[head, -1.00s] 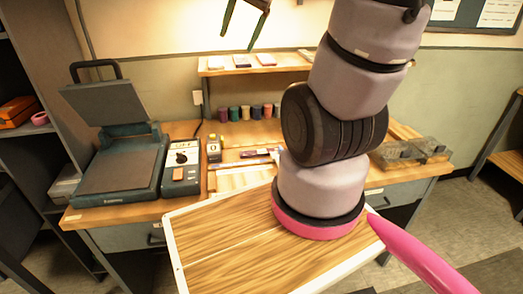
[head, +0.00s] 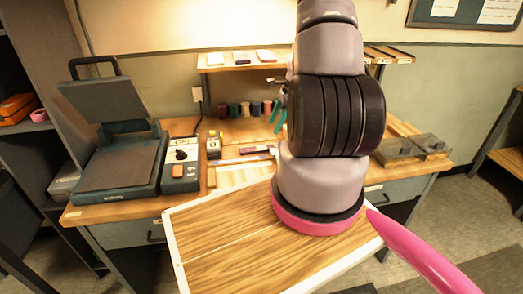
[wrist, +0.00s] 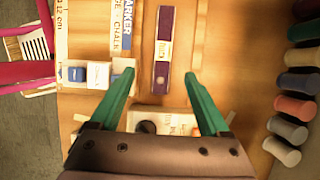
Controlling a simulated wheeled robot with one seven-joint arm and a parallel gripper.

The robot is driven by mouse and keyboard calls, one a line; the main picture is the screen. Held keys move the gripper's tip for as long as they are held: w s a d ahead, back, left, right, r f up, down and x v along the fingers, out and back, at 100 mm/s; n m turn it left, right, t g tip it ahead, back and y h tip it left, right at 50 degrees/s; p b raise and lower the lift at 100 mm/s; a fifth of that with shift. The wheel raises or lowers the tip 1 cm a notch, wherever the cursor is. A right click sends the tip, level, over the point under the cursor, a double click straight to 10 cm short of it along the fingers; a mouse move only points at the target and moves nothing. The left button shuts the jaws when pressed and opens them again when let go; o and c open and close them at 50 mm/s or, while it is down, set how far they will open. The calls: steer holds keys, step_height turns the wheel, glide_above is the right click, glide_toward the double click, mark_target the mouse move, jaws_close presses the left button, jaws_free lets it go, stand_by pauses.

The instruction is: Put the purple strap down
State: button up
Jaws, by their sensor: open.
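In the head view the green fingers (head: 280,112) show partly behind my arm.
A blue-and-white chalk box (wrist: 123,25) lies left of the strap. Several coloured spools (wrist: 295,107) stand to the right. A heat press (head: 120,160) and its control box (head: 180,165) stand at the bench's left. A shelf (head: 240,68) is above the spools.

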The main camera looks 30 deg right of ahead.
glide_toward(262, 148)
steer(key=shift+s+a+f, duration=0.1)
steer(key=shift+a+f, duration=0.05)
steer(key=shift+f, duration=0.45)
steer(key=shift+s+a+f, duration=0.1)
steer(key=shift+a+f, duration=0.05)
steer(key=shift+f, duration=0.5)
steer(key=x, duration=0.3)
steer(key=w+x, duration=0.1)
steer(key=x, duration=0.1)
steer(key=shift+a+f, duration=0.1)
steer(key=shift+f, duration=0.1)
jaws_close()
